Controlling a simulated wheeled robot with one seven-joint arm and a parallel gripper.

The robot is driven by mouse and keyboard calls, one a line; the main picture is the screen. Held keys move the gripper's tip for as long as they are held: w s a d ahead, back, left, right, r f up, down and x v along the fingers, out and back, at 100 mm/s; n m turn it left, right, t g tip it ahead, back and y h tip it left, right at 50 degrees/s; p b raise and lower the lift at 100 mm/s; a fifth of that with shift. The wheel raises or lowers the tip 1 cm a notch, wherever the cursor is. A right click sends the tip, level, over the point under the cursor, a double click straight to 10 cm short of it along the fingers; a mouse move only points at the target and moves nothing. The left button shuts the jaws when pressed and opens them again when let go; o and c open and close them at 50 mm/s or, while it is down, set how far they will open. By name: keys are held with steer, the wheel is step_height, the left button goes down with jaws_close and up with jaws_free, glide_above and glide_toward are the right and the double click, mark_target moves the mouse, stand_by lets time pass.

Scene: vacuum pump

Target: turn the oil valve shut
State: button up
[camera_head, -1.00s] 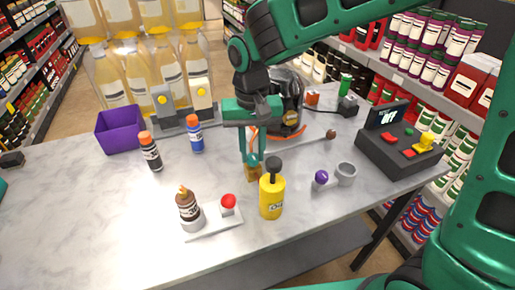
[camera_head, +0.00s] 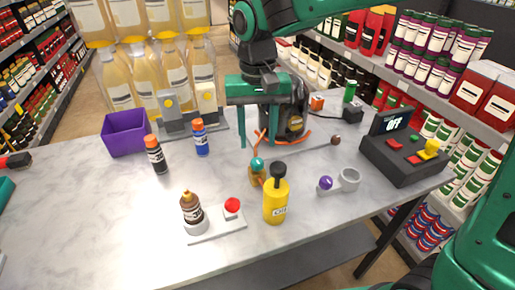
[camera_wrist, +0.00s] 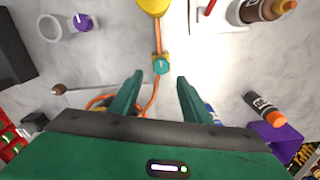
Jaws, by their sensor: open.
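The oil valve has a round teal knob (camera_head: 257,164) on a small brass body (camera_head: 257,179), standing on the table behind the yellow oil bottle (camera_head: 275,201). In the wrist view the teal knob (camera_wrist: 161,65) lies just beyond and between the fingertips, with a light mark on its top and an orange hose running from the valve. My gripper (camera_head: 255,138) is open and empty, above and slightly behind the knob, apart from it. The dark vacuum pump (camera_head: 290,118) stands behind my gripper and is partly hidden by it.
A purple knob (camera_head: 326,183) and grey ring (camera_head: 349,180) stand to the right. A control box (camera_head: 404,150) with an "OFF" screen is farther right. A red button (camera_head: 232,205) and brown bottle (camera_head: 192,212) are front left. The left front table is clear.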

mark_target(258, 159)
steer(key=shift+r, duration=1.95)
steer(key=s+d+f+m, duration=0.1)
steer(key=s+d+m, duration=0.1)
steer(key=d, duration=0.9)
steer(key=s+d+f+m, duration=0.1)
steer(key=s+d, duration=0.1)
steer(key=d, duration=1)
steer(key=s+d+f+m, duration=0.2)
steer(key=s+d+f, duration=0.1)
steer(key=s+d, duration=0.4)
steer(key=s+d+f+m, duration=0.1)
steer(key=s+d+f, duration=0.2)
steer(key=s+d, duration=0.4)
steer(key=s, duration=0.3)
steer(key=shift+m, duration=0.4)
steer(key=shift+d+f, duration=0.1)
